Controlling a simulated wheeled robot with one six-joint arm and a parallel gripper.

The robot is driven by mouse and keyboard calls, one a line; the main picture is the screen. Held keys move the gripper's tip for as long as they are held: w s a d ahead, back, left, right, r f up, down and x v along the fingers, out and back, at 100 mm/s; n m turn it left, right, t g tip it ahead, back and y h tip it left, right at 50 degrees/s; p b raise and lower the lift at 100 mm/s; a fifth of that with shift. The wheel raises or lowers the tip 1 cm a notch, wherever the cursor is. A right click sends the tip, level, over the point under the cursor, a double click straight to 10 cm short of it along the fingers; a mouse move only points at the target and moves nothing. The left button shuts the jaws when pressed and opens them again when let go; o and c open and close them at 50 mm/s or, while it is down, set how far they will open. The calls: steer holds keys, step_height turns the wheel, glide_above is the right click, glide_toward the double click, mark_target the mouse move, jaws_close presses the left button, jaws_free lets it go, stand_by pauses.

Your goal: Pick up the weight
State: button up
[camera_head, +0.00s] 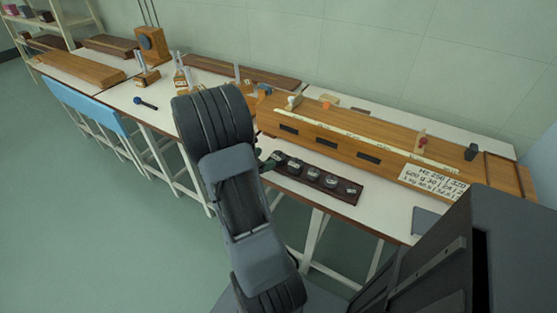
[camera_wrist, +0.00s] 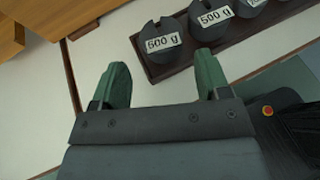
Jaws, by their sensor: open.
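Several dark, slotted round weights stand in a row in a dark wooden tray (camera_head: 318,184) on the white bench. In the wrist view two of them carry "500 g" labels: the end weight (camera_wrist: 163,42) and its neighbour (camera_wrist: 211,18). My gripper (camera_wrist: 160,80) has green fingers spread apart with nothing between them. Its fingertips are close to the end of the tray, with the end weight just beyond the gap between them.
A long wooden apparatus (camera_head: 330,137) with a scale strip and a written sign (camera_head: 434,178) stands behind the tray. A grey flat pad (camera_head: 428,221) lies to the right.

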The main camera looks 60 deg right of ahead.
mark_target(279, 155)
steer(key=shift+b+x, duration=0.35)
steer(key=shift+x, duration=2.35)
steer(key=shift+r, duration=0.1)
steer(key=shift+c, duration=0.4)
steer(key=c, duration=0.9)
steer(key=shift+c, duration=0.2)
steer(key=shift+r, duration=0.15)
